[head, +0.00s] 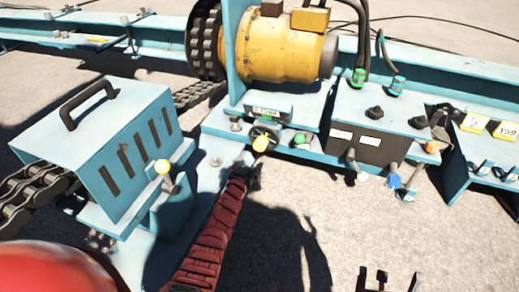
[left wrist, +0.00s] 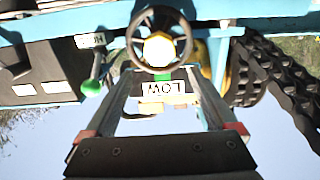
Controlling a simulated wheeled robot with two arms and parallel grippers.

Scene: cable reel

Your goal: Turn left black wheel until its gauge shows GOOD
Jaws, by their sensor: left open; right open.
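The left black wheel (left wrist: 133,38) has a yellow hub and lies just beyond the fingertips of my left gripper (left wrist: 160,78) in the left wrist view. It also shows in the head view as a small dark ring (head: 256,130) below the yellow motor, partly hidden. The white gauge label (left wrist: 170,88) shows upside down between the fingers and reads LOW. My left gripper (head: 248,166) is open in front of the wheel; I cannot tell whether it touches the rim. My right gripper (head: 387,281) is open and empty at the bottom edge, over bare ground.
A green-knobbed lever (left wrist: 92,87) stands close beside the left gripper. A black box (head: 352,149) with white labels and levers is to the right. A blue slotted housing (head: 125,140) with a yellow-knobbed lever (head: 163,168) is at left. Open ground lies in front.

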